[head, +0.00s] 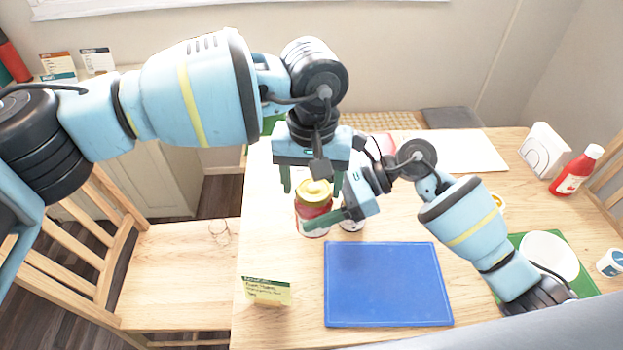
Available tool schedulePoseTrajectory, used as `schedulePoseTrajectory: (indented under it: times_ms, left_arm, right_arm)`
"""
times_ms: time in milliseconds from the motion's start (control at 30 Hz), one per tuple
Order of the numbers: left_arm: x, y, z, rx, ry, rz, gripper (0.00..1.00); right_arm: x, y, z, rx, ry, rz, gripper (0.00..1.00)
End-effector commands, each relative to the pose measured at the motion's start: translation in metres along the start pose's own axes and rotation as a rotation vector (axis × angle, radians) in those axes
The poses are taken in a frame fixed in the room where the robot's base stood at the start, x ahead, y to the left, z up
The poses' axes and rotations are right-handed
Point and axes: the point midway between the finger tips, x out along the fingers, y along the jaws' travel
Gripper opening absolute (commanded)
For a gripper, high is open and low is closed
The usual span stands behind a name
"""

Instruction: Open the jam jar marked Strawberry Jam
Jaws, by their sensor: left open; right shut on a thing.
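A jar (314,221) with a yellow lid (313,190) and a red label stands upright on the table, left of centre. The writing on its label is too small to read. My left gripper (313,184) points down from above, open, with one green finger on each side of the lid. My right gripper (318,222) comes in from the right and is shut on the jar's body, below the lid. Its near finger covers part of the label, and the other finger is hidden.
A blue cutting board (388,285) lies in front of the jar. A white plate (549,256) and a red bottle (577,171) are at right.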

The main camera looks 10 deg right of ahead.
Motion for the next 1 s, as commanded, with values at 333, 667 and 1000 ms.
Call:
schedulePoseTrajectory:
  times_ms: [333, 667, 1000]
  left_arm:
    - [-0.031, 0.007, 0.002, 0.013, 0.005, 0.016, 0.75]
    - [-0.047, 0.004, 0.001, 0.009, 0.001, 0.008, 0.72]
    - [-0.064, 0.002, 0.0, 0.291, 0.003, 0.005, 0.72]
  right_arm:
    - [0.003, 0.001, 0.002, -0.002, -0.004, 0.004, 0.0]
    - [0.001, 0.0, 0.002, -0.003, -0.004, 0.001, 0.0]
    - [0.0, 0.0, 0.003, -0.003, -0.004, 0.0, 0.0]
